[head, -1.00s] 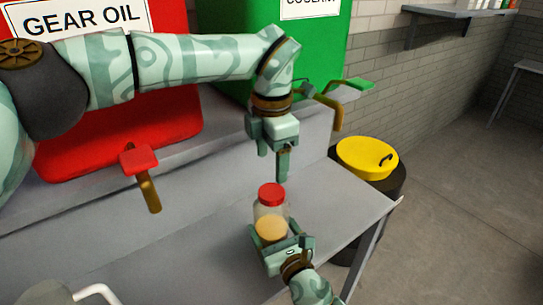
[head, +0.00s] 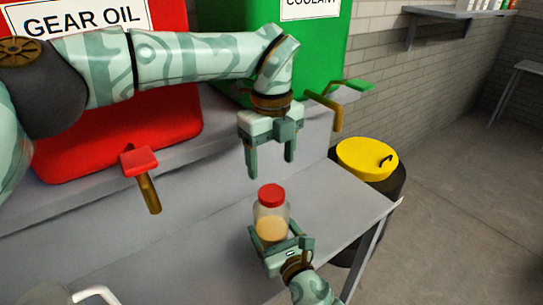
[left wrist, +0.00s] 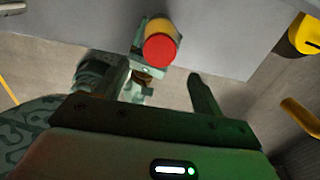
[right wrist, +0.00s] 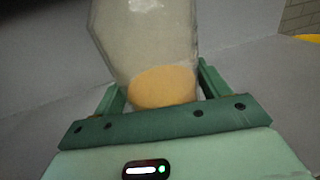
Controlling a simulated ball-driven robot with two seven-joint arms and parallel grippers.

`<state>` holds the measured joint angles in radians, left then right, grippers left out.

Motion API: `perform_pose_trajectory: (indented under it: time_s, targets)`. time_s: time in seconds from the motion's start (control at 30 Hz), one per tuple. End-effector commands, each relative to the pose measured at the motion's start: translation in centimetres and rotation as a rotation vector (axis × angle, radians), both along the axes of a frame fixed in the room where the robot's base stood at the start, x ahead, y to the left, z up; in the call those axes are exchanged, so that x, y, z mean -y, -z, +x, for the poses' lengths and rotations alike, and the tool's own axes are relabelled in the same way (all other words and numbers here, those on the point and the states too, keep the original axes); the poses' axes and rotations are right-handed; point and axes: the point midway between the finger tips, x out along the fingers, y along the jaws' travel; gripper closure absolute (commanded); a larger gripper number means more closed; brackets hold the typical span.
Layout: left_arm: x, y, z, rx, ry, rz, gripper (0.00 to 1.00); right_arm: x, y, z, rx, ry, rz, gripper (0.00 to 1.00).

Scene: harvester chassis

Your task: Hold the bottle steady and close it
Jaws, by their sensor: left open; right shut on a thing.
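The bottle (head: 271,225) is clear with amber contents and stands upright at the front of the grey bench. A red cap (head: 271,194) sits on its top; whether it is tightened I cannot tell. My right gripper (head: 285,250) is shut on the bottle's lower part; the bottle also fills the right wrist view (right wrist: 150,50). My left gripper (head: 270,172) is open and empty, pointing down above the cap with a gap between. In the left wrist view the red cap (left wrist: 160,50) shows from above, between the fingers.
A red gear oil container (head: 120,110) and a green coolant container (head: 310,60) stand behind on a raised ledge, with taps jutting forward. A black bin with a yellow lid (head: 367,159) stands right of the bench.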

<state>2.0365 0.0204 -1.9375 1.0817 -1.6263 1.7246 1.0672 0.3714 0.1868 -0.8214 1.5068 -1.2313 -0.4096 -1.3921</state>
Motion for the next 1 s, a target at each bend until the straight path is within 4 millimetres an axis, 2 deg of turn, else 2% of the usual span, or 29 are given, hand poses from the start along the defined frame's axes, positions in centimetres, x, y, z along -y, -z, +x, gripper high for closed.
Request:
perform_pose_trajectory:
  time_s: [0.23, 0.5, 0.7, 1.0]
  targets:
    - [0.0, 1.0, 0.0, -0.002, 0.001, 0.001, 0.32, 0.0, 0.0, 0.0, 0.0, 0.0, 0.0, 0.89]
    - [0.0, 5.1, 0.0, -0.002, 0.002, 0.0, 0.32, 0.0, 0.0, 0.0, 0.0, 0.0, 0.0, 0.89]
    - [0.0, 7.4, 0.0, -0.002, 0.002, 0.001, 0.32, 0.0, 0.0, 0.0, 0.0, 0.0, 0.0, 0.89]
    - [0.0, 8.0, 0.0, 0.0, 0.002, 0.0, 0.32, 0.0, 0.0, 0.0, 0.0, 0.0, 0.001, 0.89]
